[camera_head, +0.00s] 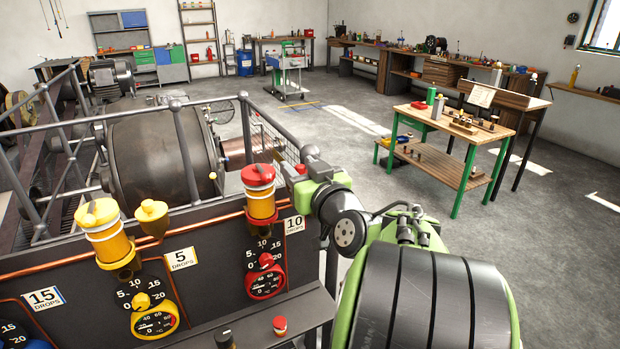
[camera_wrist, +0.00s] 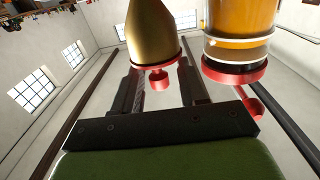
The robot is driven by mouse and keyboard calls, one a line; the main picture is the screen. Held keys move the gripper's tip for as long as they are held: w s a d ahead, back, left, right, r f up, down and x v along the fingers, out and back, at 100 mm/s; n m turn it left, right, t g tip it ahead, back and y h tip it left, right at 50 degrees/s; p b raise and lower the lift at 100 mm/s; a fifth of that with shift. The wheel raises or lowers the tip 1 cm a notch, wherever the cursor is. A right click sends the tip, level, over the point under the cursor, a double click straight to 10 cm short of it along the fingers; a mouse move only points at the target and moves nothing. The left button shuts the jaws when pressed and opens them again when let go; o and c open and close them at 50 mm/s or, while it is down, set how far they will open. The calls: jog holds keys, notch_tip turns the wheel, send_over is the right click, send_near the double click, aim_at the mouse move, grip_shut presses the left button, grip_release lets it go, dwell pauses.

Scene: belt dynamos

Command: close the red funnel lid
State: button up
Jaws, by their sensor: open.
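The red-capped orange oil jar (camera_head: 261,200) stands on the dark panel in the head view, beside the 10 DROPS label. My gripper (camera_head: 308,160) is just right of it, with a bit of red (camera_head: 299,169) showing at its end. In the wrist view, my gripper (camera_wrist: 160,76) is open. A brass cone-shaped part (camera_wrist: 150,30) with a red rim and a small red knob (camera_wrist: 158,79) lies at the gap between the fingers. I cannot tell contact or how the red funnel lid sits. The orange jar (camera_wrist: 240,28) is close to the right finger.
A yellow funnel (camera_head: 152,217) and yellow-capped jar (camera_head: 105,232) stand on the panel to the left. A railing (camera_head: 190,160) and large drum (camera_head: 160,155) lie behind. A green-legged table (camera_head: 465,130) stands at right with open floor around it.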

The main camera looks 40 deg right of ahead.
jog(key=b+v, duration=0.2)
jog(key=v, duration=1.3)
jog(key=shift+s+b, duration=0.15)
jog(key=shift+b, duration=0.25)
jog(key=shift+a, duration=0.15)
jog(key=w+a+f+n+g+y+p, duration=0.2)
jog(key=w+a+f+g+y, duration=0.15)
jog(key=a, duration=0.35)
jog(key=w+a+f+n+g+y+p, duration=0.2)
jog(key=w+a+f+y, duration=0.15)
jog(key=a, duration=0.25)
jog(key=s+a+f+g+h+p, duration=0.1)
jog(key=s+a+g+p, duration=0.3)
jog(key=s, duration=0.7)
jog(key=shift+s+a+f+m+g+h, duration=0.3)
jog(key=shift+a+f+g+h, duration=0.1)
jog(key=shift+a+g, duration=0.55)
